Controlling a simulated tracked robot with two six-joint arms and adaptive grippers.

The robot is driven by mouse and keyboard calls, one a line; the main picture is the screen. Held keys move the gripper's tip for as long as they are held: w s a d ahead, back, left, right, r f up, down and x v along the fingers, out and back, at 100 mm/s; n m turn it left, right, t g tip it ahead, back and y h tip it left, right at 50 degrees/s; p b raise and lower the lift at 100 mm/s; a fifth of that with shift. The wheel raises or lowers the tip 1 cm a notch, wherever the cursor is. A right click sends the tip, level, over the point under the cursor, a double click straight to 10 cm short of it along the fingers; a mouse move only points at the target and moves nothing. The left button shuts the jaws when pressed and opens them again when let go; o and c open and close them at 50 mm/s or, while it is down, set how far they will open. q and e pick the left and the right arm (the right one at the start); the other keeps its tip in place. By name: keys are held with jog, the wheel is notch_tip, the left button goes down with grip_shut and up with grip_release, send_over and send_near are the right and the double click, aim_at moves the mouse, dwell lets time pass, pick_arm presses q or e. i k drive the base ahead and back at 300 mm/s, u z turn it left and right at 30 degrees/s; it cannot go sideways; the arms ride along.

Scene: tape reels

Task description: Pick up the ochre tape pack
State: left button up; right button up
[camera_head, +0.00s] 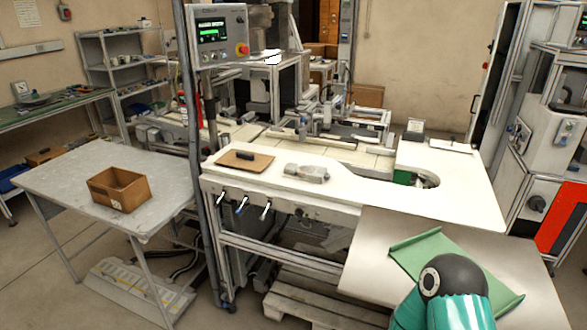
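I cannot make out an ochre tape pack anywhere in this view. A green tray (424,249) lies on a pale metal table (375,243) at the lower right. My teal and black arm link covers part of the tray, so anything behind it is hidden. Neither of my grippers shows.
A white worktop (335,205) holds a brown board (262,167) with a small black item (244,154) on it and a grey tool (306,173). A cardboard box (119,189) stands on the grey table (60,181) at left. A dark post (196,180) rises between the tables.

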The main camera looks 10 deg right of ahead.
aim_at(314, 174)
jog(key=u, duration=0.2)
jog(key=i, duration=1.45)
jog(key=z, duration=0.3)
